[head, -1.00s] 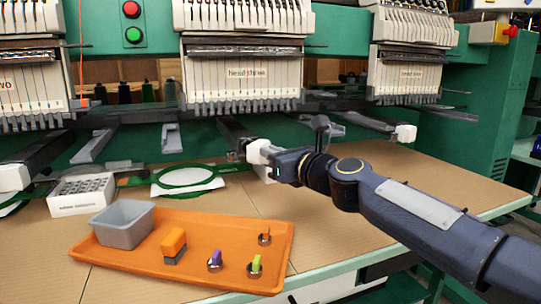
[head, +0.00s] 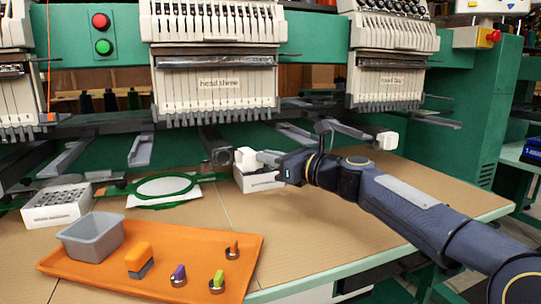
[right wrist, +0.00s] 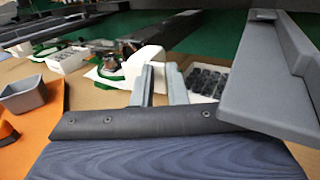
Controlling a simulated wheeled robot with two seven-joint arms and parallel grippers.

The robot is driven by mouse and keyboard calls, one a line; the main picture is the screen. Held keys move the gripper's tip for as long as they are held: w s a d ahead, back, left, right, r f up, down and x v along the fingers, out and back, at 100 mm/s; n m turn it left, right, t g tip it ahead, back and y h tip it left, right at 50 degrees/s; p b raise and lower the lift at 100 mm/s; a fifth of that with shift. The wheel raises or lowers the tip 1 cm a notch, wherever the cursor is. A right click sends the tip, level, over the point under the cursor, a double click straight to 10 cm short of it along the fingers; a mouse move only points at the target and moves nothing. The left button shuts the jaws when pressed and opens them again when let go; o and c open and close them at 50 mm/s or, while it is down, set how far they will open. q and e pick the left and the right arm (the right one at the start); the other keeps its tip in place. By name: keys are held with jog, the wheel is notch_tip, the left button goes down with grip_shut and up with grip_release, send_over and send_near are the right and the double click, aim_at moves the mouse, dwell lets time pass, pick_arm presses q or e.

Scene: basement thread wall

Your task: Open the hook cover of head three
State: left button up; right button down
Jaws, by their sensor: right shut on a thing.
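The sewing head labelled head three (head: 218,83) is in the middle of the head view. Its dark lower arm (head: 214,143) reaches toward me, and its dark front end shows uncovered. The white hook cover (head: 245,158) stands to the right of that end, swung aside. My right gripper (head: 270,158) is shut on the cover from the right. My left gripper is not in view.
A white box of bobbins (head: 258,182) sits just below my right gripper. A green hoop (head: 163,188) lies left of the arm. An orange tray (head: 190,240) with a grey bin and small items lies in front. Head four's lower arm carries a white cover (head: 388,140) at the right.

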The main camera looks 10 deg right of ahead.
jog(key=shift+w+a+r, duration=0.15)
jog(key=shift+a, duration=0.35)
jog(key=shift+y, duration=0.3)
jog(key=c, duration=1.6)
grip_release()
jog(key=v, duration=0.8)
jog(key=shift+d+p, duration=0.3)
jog(key=shift+d, duration=0.25)
